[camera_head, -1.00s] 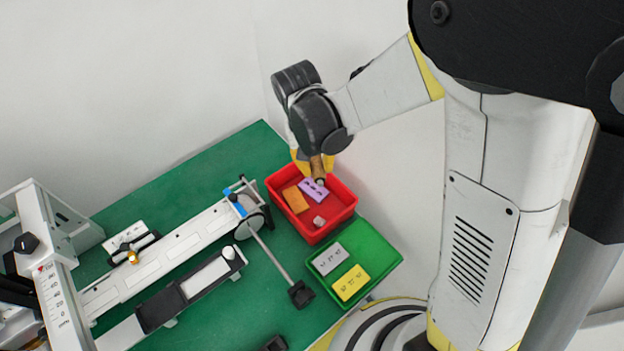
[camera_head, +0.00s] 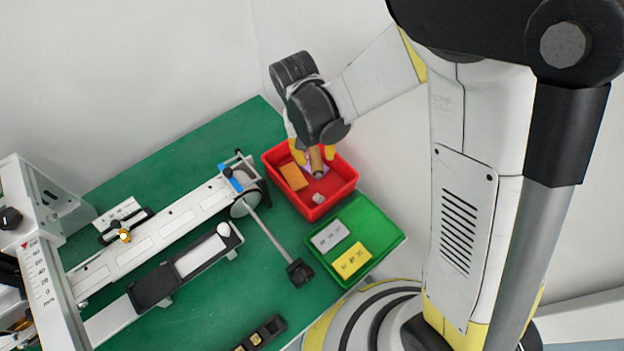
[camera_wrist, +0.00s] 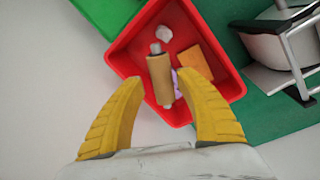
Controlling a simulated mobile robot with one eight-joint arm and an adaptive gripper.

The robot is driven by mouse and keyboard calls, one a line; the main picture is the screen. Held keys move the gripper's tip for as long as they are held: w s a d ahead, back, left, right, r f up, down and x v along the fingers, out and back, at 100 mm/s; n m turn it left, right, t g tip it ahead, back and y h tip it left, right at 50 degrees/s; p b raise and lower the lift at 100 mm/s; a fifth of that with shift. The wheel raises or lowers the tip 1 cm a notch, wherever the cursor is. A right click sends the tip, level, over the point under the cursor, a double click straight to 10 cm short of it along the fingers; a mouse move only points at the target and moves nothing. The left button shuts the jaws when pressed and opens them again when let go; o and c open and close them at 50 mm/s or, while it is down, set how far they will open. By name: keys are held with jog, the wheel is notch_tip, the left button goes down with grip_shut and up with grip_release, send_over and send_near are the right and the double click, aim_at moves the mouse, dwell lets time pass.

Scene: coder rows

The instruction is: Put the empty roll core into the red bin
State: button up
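The brown roll core (camera_wrist: 160,80) is a small tube over the red bin (camera_head: 341,198), between my fingertips and apart from both in the wrist view. The core also shows in the head view (camera_head: 316,159), upright or slightly tilted below my wrist. I cannot tell whether it rests on the bin's contents or is in the air. My gripper (camera_wrist: 160,78) has its yellow fingers spread; it also shows low over the bin's back part in the head view (camera_head: 315,154). The bin's wall shows in the wrist view (camera_wrist: 124,48).
The red bin holds an orange block (camera_head: 294,177), a purple piece (camera_wrist: 177,86) partly hidden by the core, and a crumpled whitish lump (camera_head: 319,198). A green tray (camera_head: 389,237) with grey and yellow labelled pieces stands beside it. A white rail device (camera_head: 170,235) lies left.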

jog(key=shift+r, duration=0.1)
notch_tip(320, 180, up, 12)
jog(key=a, duration=0.1)
jog(key=shift+a, duration=0.4)
dwell(0.4)
jog(key=s+d+r+t+y+b, duration=0.1)
jog(key=s+d+r+t, duration=0.1)
jog(key=s+d, duration=0.3)
jog(key=s+d+r+t+b, duration=0.1)
jog(key=s+d+t, duration=0.4)
jog(key=d, duration=0.5)
jog(key=shift+s+d+r+m+y, duration=0.2)
jog(key=shift+s+r+m+y, duration=0.15)
jog(key=shift+r, duration=0.55)
jog(key=shift+a, duration=0.1)
